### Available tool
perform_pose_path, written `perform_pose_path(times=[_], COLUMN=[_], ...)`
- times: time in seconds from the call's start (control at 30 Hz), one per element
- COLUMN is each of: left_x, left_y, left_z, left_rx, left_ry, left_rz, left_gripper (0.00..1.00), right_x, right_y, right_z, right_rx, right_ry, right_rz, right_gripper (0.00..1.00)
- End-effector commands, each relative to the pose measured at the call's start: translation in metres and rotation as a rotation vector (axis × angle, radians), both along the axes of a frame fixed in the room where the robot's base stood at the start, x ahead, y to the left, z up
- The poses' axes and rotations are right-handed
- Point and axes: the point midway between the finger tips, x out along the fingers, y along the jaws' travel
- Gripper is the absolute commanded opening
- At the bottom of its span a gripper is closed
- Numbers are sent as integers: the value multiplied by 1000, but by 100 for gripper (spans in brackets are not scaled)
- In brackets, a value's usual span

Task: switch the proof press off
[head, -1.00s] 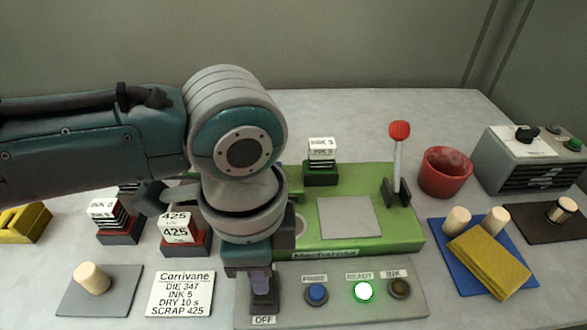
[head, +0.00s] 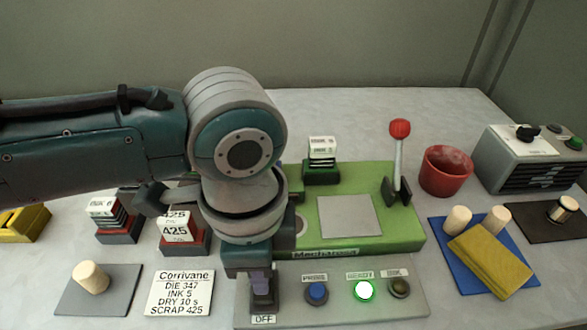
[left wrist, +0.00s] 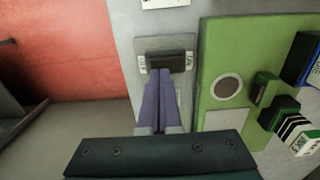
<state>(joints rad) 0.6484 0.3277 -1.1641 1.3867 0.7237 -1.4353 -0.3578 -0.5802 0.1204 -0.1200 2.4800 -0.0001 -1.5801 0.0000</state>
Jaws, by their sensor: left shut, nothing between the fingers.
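The green proof press (head: 400,235) stands on the table with a grey control panel (head: 335,310) in front. The panel has a blue button (head: 317,292), a green lamp (head: 364,290) that is lit, and a dark unlit lamp (head: 399,288). A dark switch (left wrist: 170,62) sits in a grey frame with a small label at each end. The OFF label (head: 264,319) is at its near end. My left gripper (head: 262,292) points down at the switch, shut and empty. Its purple fingers (left wrist: 162,80) reach the switch's edge; contact is unclear. The gripper partly hides the switch.
A red-knobbed lever (head: 398,150) stands upright on the press. A red cup (head: 446,170) and grey box (head: 525,160) are at right. A blue mat (head: 450,262) holds corks and a yellow sponge. Counters (head: 118,235) and an instruction card (head: 180,293) lie left.

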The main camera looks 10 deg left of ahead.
Motion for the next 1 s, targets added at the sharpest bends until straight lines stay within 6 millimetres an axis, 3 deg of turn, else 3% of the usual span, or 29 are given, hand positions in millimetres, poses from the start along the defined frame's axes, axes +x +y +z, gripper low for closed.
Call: perform_pose_path(times=[1.0], left_x=[0], left_y=[0], left_z=[-16], left_rx=[0], left_ry=[0], left_rz=[0], left_gripper=[0], right_x=[0], right_y=[0], right_z=[-11], right_rx=[0], right_ry=[0], right_rz=[0], right_gripper=[66])
